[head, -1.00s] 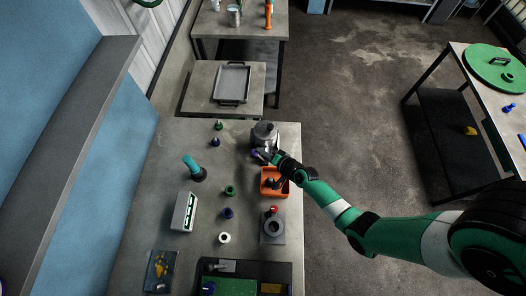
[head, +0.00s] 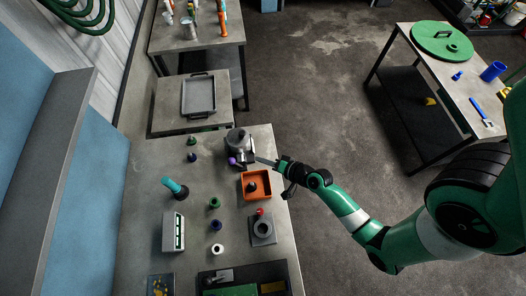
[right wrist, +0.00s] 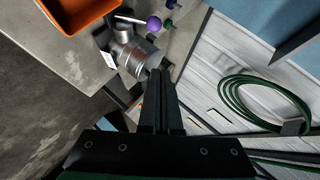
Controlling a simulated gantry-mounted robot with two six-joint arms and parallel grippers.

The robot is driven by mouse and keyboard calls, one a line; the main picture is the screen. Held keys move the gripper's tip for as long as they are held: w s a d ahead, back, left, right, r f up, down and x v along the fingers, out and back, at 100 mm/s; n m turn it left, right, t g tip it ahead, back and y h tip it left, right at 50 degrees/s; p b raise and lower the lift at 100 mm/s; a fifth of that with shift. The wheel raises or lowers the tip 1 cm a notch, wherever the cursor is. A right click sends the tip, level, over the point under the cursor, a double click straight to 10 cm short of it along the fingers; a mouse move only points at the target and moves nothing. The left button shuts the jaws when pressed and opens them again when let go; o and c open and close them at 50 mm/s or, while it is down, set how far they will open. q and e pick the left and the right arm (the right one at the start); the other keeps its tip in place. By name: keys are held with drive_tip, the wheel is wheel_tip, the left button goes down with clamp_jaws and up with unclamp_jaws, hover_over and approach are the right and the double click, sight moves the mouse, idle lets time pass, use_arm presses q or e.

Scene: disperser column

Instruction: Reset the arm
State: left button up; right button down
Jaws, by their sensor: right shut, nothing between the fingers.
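My right gripper (head: 263,161) is shut and empty above the right edge of the workbench (head: 145,215), beside a grey metal pot-like device (head: 237,138) with a purple ball knob (head: 232,161). In the right wrist view the shut fingers (right wrist: 160,75) point towards the device (right wrist: 133,55) and its purple knob (right wrist: 153,24); I cannot tell whether they touch it. The right arm comes in from the right over the floor. My left gripper is not in view.
An orange bin (head: 258,196) holding a dark item sits just below the gripper. A grey ring block (head: 263,231), a teal-handled tool (head: 175,187) and several small knobs stand on the bench. A grey tray (head: 198,97) lies on the table behind.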

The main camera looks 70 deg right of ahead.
idle(0.5)
drive_tip(key=w+a+r+n+t+y+p, duration=0.1)
drive_tip(key=w+a+r+n+t, duration=0.1)
drive_tip(key=w+r, duration=0.6)
drive_tip(key=w+a+r+n+t+y, duration=0.1)
drive_tip(key=w+r+n+t, duration=0.15)
drive_tip(key=w+r, duration=0.6)
drive_tip(key=w+a+r+n+t+y+p, duration=0.1)
drive_tip(key=w+a+r+n+t, duration=0.15)
drive_tip(key=r, duration=0.85)
drive_tip(key=w+a+r+n+t+y, duration=0.15)
drive_tip(key=a+r, duration=0.25)
drive_tip(key=r, duration=0.7)
drive_tip(key=s+a+r+n+t+y, duration=0.2)
drive_tip(key=a+r+n, duration=0.15)
drive_tip(key=r, duration=0.75)
drive_tip(key=s+a+r+n+t+y, duration=0.2)
drive_tip(key=a+r, duration=0.2)
drive_tip(key=r, duration=0.6)
drive_tip(key=s+d+r+n+t+h, duration=0.1)
drive_tip(key=s+r+n+t+h, duration=0.1)
drive_tip(key=s+r, duration=0.7)
wheel_tip(320, 180, up, 4)
drive_tip(key=shift+s+d+f+n+t+h+p, duration=0.25)
drive_tip(key=shift+t+h+p, duration=0.25)
drive_tip(key=shift+h, duration=0.35)
